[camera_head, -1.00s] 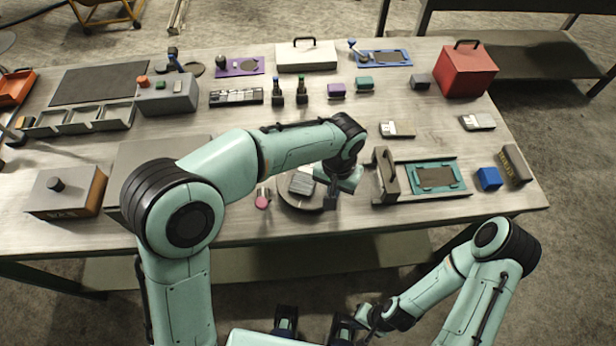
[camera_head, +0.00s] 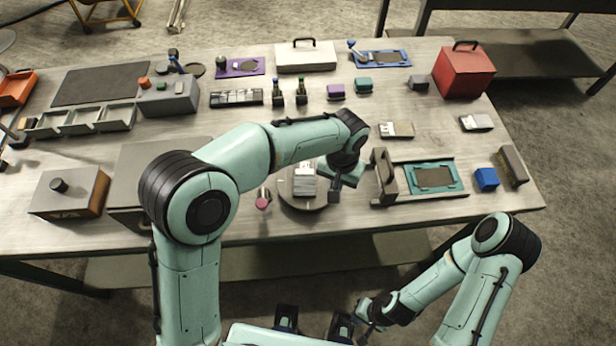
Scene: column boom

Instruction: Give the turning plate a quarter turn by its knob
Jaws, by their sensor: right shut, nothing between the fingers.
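The turning plate (camera_head: 292,203) is a round grey disc near the table's front edge, with a light grey block (camera_head: 304,182) on it. My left gripper (camera_head: 335,196) points down at the plate's right edge. Its fingers are small and dark here, and I cannot tell whether they are open or shut. The plate's knob cannot be made out; the gripper may hide it. My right gripper (camera_head: 363,312) is shut and empty, low in front of the table, well away from the plate.
A pink-ended cylinder (camera_head: 263,199) stands just left of the plate. A grey upright bracket (camera_head: 384,176) and a teal-framed tray (camera_head: 435,178) are to its right. A light grey device (camera_head: 397,130) lies behind. The table front right of the plate is narrow but clear.

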